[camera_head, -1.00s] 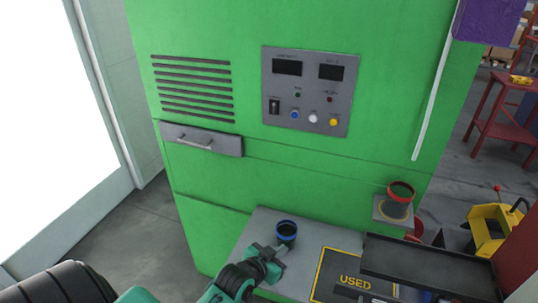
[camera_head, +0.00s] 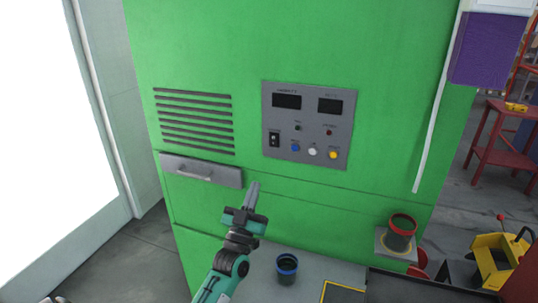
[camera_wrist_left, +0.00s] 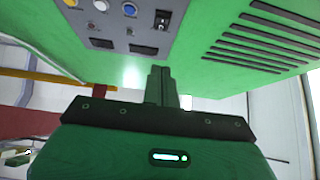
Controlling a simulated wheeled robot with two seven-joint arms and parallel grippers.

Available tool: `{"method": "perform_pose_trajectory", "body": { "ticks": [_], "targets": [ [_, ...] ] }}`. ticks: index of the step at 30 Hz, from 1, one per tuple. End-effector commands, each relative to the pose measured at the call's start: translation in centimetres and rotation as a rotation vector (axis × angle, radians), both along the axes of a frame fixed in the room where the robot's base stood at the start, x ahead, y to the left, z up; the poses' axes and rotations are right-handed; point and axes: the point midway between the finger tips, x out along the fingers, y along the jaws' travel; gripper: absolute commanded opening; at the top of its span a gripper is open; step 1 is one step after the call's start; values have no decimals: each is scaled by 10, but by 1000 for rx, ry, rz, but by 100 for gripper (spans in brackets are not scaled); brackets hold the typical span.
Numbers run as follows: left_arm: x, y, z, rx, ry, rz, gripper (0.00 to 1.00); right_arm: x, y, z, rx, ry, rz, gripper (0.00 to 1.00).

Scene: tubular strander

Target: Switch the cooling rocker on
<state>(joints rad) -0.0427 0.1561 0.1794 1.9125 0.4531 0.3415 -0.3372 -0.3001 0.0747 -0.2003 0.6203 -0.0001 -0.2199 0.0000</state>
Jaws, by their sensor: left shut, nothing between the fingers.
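The cooling rocker is likely the black rocker switch (camera_head: 274,139) at the lower left of the grey control panel (camera_head: 310,100) on the green cabinet; its label is too small to read. The rocker also shows in the left wrist view (camera_wrist_left: 162,20). My left gripper (camera_head: 254,185) is shut and empty, its fingers pointing up, below and a little left of the rocker and apart from it. Its closed fingers show in the left wrist view (camera_wrist_left: 160,85). My right gripper is not in view.
The panel also holds blue (camera_head: 295,147), white (camera_head: 312,151) and yellow (camera_head: 333,155) buttons and two dark displays. A drawer with a handle (camera_head: 200,170) is left of the gripper. A blue-rimmed cup (camera_head: 287,268) stands on the grey bench below; a red-rimmed cup (camera_head: 401,232) is at right.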

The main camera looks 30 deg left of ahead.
Motion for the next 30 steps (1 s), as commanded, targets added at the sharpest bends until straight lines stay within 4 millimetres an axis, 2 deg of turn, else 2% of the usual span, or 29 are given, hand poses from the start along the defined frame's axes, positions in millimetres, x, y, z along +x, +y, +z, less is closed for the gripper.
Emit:
{"method": "perform_pose_trajectory", "body": {
  "ticks": [6,11,24,30],
  "targets": [
    [1,0,1,0,1,-1,0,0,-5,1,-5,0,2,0],
    [11,2,11,1,0,-1,0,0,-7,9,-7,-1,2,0],
    [82,19,69,2,1,-1,0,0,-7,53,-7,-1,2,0],
    [104,24,59,0,4,-2,0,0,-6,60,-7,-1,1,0]
  ]
}}
